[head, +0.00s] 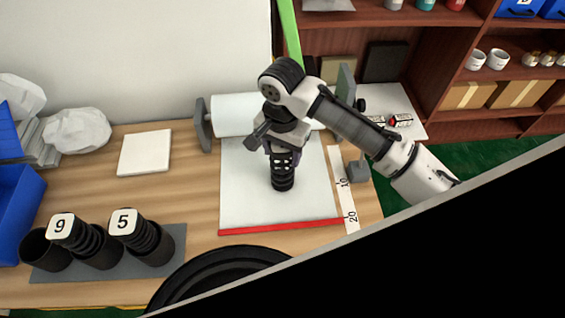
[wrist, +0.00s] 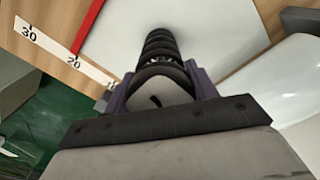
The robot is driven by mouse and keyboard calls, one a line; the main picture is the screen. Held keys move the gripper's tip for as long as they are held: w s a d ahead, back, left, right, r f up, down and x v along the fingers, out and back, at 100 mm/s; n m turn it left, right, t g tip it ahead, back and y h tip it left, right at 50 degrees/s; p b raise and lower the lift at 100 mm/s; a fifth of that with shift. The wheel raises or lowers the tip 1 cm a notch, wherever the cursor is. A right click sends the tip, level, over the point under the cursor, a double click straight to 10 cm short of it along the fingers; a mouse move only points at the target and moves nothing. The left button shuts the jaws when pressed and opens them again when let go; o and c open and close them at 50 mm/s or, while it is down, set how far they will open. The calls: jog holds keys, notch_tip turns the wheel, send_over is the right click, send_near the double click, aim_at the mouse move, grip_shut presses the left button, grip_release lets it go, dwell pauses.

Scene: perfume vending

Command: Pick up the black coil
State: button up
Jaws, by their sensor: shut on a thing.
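The black coil (head: 283,182) is a ribbed dark cylinder over the white paper sheet in the head view. My gripper (head: 282,155) points down and is shut on its upper part. In the wrist view the coil (wrist: 160,48) sits between the two purple-grey fingers of my gripper (wrist: 162,84), and its ribbed end extends away from them. I cannot tell whether its lower end touches the paper. Other dark ribbed pieces stand at the lower left, near white tags marked 9 (head: 60,225) and 5 (head: 123,221).
The paper sheet (head: 245,195) has a red front edge and a numbered ruler strip (head: 343,190) at its right. A white square tile (head: 145,152), crumpled paper (head: 77,131) and a blue bin (head: 20,200) lie left. A black round object (head: 215,275) is in front. Shelves stand behind right.

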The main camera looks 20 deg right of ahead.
jog(key=c, duration=0.7)
jog(key=shift+r, duration=0.15)
